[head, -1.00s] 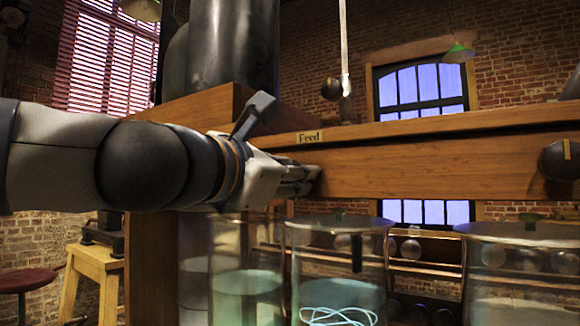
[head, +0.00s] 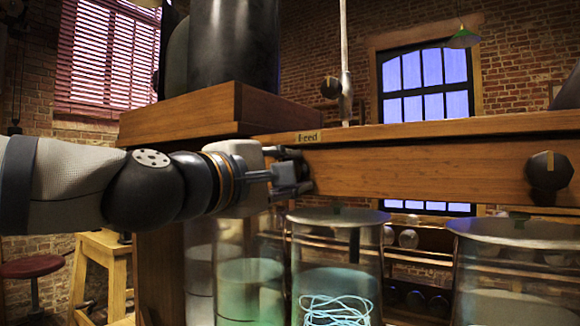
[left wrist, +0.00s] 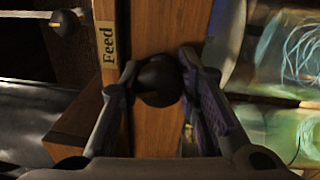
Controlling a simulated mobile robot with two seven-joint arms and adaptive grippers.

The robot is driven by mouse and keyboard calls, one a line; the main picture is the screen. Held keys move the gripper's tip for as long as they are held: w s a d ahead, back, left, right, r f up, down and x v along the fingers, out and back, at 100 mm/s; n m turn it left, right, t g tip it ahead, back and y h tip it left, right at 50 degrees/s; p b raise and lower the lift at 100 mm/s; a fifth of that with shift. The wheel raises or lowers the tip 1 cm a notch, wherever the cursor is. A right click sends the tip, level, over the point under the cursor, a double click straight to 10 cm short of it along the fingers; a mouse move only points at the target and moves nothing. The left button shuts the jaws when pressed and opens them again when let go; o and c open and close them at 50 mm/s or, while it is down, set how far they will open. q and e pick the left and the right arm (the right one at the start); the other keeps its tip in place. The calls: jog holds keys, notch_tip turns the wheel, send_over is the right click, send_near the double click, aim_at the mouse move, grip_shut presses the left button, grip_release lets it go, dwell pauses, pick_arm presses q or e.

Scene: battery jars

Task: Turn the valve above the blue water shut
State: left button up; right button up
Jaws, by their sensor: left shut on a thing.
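A dark round valve knob (left wrist: 158,82) sits on the face of the wooden beam (head: 430,170), below the "Feed" label (head: 309,137). My left gripper (head: 298,176) is shut on this knob, with one finger on each side of it in the left wrist view (left wrist: 160,78). In the head view the gripper hides the knob, so its pointer cannot be read. Under the beam stand a glass jar of blue-green water (head: 247,290) and a jar with a coil of pale blue wire (head: 336,300). My right gripper is out of view.
Another dark knob with a yellow mark (head: 549,171) is on the beam at the right. A third glass jar (head: 515,270) stands below it. A dark ball knob (head: 331,87) is beside a rod above the beam. A large dark cylinder (head: 233,50) stands on a wooden block (head: 180,115).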

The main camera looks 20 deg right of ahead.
pick_arm(q)
jog(key=shift+m, duration=1.3)
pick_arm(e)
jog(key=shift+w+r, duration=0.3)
pick_arm(q)
jog(key=shift+m, duration=0.3)
jog(key=o, duration=1.2)
